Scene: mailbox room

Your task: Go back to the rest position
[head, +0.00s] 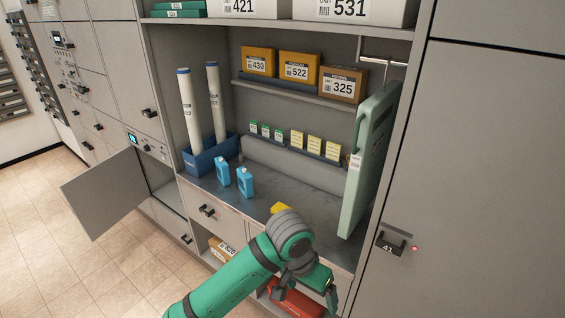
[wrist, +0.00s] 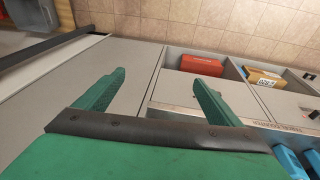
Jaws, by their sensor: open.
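My gripper (head: 331,294) is at the end of my green arm, low in front of the cabinet's counter (head: 312,205) in the head view. In the wrist view my gripper (wrist: 159,78) shows two green fingers spread wide apart with nothing between them. Beyond the fingers are grey cabinet fronts and a lower open shelf. The fingers touch nothing that I can make out. In the head view the fingertips are small and partly hidden by my wrist.
Two blue bottles (head: 245,183) and a blue bin (head: 212,157) with white tubes stand on the counter. A pale green panel (head: 369,160) leans at the right. A grey door (head: 106,193) stands open at left. A red box (wrist: 202,65) lies on the lower shelf.

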